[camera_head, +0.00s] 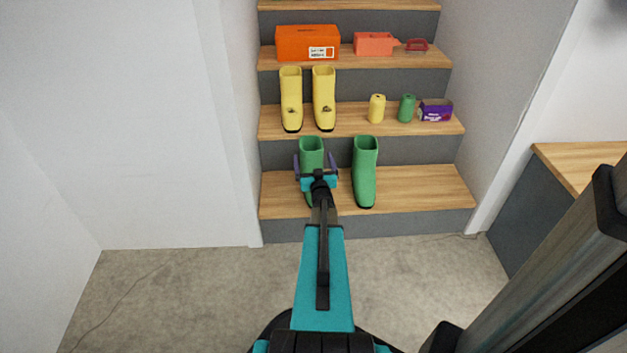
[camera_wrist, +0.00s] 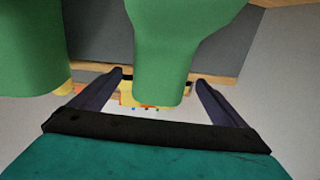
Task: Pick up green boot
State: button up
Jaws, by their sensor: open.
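Two green boots stand upright on the lowest visible wooden step. My gripper (camera_head: 315,164) is open at the left green boot (camera_head: 311,145) and hides part of it. In the wrist view, a green boot (camera_wrist: 175,40) shows between the two dark fingers of my gripper (camera_wrist: 159,77), with a visible gap on each side. I cannot tell how deep it sits between them. The right green boot (camera_head: 365,175) stands apart to the right. It shows at the left edge of the wrist view (camera_wrist: 30,50).
Yellow boots (camera_head: 291,98), a yellow can (camera_head: 377,108), a green can (camera_head: 407,108) and a purple box (camera_head: 436,111) stand one step up. The bottom step (camera_head: 425,185) is clear at right. Walls flank the stairs.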

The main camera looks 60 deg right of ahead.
aim_at(311, 146)
jog(key=shift+f+b+x, duration=0.15)
jog(key=shift+b+x, duration=0.4)
jog(key=shift+x, duration=0.3)
jog(key=shift+f+b+x, duration=0.15)
jog(key=shift+b+x, duration=0.35)
jog(key=shift+x, duration=1.25)
jog(key=shift+r, duration=0.15)
jog(key=c, duration=1.9)
jog(key=shift+r, duration=0.15)
